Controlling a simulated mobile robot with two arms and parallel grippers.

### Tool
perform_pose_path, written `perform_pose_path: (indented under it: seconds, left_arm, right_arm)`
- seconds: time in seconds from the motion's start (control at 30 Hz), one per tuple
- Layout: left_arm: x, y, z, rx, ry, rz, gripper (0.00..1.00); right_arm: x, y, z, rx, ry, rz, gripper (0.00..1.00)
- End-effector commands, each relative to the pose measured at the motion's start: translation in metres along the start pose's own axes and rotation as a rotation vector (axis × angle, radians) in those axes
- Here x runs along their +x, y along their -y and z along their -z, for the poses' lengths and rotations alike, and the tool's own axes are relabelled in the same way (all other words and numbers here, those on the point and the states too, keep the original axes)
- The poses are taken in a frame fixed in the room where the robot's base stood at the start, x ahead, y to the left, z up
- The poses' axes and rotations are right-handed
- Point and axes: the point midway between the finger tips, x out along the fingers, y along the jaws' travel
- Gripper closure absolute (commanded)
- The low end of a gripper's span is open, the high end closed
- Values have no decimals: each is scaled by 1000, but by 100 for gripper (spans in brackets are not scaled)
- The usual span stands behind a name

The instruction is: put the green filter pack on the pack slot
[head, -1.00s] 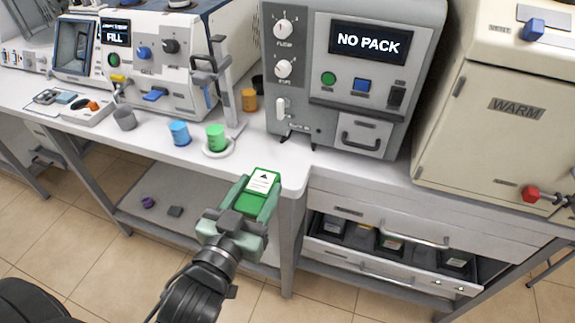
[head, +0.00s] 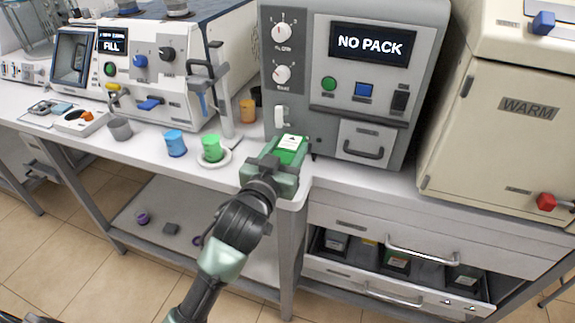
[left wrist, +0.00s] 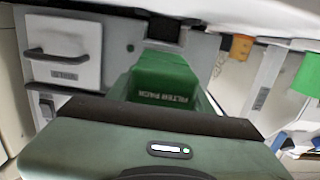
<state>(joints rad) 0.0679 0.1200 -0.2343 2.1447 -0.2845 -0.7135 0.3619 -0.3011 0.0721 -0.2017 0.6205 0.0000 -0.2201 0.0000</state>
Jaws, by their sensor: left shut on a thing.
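My left gripper (head: 274,165) is shut on the green filter pack (head: 290,150), which has a white label with a black mark on top. The pack is just in front of the lower left part of the grey machine (head: 300,90), whose screen reads "NO PACK". In the left wrist view the green pack (left wrist: 165,85) is between the fingers, facing a dark opening (left wrist: 163,28) in the machine's front, which looks like the pack slot. I cannot tell whether the pack touches it. In the head view the pack and gripper hide this area. My right gripper is not in view.
A green cup (head: 211,147) on a white dish, a blue cup (head: 175,143) and an orange cup (head: 247,110) stand left of the gripper. A drawer with a handle (head: 363,150) is right of the pack. An open drawer (head: 400,262) with several packs is below.

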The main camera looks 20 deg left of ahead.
Motion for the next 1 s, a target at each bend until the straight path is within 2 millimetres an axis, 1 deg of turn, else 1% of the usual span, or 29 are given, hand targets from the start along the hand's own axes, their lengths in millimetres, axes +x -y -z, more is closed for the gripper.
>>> perform_pose_path:
  seconds: [0.13, 0.3, 0.37, 0.5, 0.73, 0.83, 0.87, 0.9, 0.93, 1.0]
  left_arm:
    - [0, 0, -10, 0, -3, -1, 96]
    - [1, 0, -40, 0, -1, 0, 96]
    - [2, 0, -47, 0, -3, -1, 96]
    - [6, 0, -52, 0, -7, -1, 96]
    - [6, 0, -52, 0, -7, -1, 96]
    - [6, 0, -56, -1, -6, -1, 96]
    - [6, 0, -56, 0, -5, 0, 44]
    - [6, 0, -56, 0, -5, 0, 33]
    - [6, 0, -56, 0, -5, 0, 27]
    - [6, 0, -56, 0, -5, -1, 27]
  right_arm:
    - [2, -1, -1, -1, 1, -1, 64]
    - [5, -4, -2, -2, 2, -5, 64]
    - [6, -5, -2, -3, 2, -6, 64]
    - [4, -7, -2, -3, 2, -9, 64]
    - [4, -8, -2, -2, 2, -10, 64]
    - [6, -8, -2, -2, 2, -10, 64]
    - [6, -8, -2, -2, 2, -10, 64]
    - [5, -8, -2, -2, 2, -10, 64]
    - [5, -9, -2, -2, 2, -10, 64]
    - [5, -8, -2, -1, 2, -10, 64]
